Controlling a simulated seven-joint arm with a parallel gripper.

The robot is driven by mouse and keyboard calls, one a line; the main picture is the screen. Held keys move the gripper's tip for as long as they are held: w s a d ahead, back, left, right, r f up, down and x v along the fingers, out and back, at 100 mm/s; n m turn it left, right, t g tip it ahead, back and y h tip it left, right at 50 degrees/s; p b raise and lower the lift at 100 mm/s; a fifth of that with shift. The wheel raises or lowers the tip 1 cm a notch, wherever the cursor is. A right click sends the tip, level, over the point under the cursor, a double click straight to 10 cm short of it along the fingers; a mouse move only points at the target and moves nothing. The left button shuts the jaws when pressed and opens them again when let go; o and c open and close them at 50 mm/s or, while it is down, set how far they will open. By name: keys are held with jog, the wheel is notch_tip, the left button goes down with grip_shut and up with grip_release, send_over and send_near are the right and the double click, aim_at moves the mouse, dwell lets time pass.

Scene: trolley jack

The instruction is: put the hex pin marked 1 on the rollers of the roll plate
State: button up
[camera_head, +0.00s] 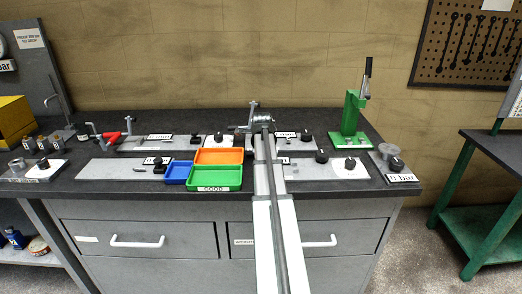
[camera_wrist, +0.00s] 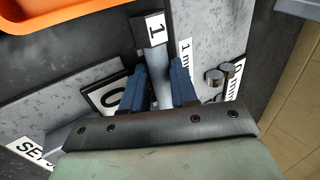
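A grey bar-like piece with a white "1" label (camera_wrist: 152,28) shows at the top of the wrist view and looks like the hex pin. My gripper (camera_wrist: 160,72) has its two blue fingers on either side of grey material below that label. I cannot tell whether they touch the pin or stand apart from it. Two short metal rollers (camera_wrist: 224,73) stand side by side just right of the fingers, on a light plate marked in mm. In the head view my gripper (camera_head: 260,118) is at the back middle of the bench, and the pin is too small to make out.
An orange tray (camera_head: 219,156), a green tray (camera_head: 214,178) and a blue tray (camera_head: 177,173) sit at the front, left of my arm. A green press (camera_head: 350,122) stands at the right. Grey plates with dark knobs lie on both sides.

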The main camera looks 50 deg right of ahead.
jog(key=o, duration=0.4)
jog(key=v, duration=1.3)
jog(key=shift+s+d+r, duration=0.1)
jog(key=shift+r, duration=0.05)
jog(key=shift+s+r, duration=0.1)
jog(key=shift+r, duration=0.1)
jog(key=shift+c, duration=1.3)
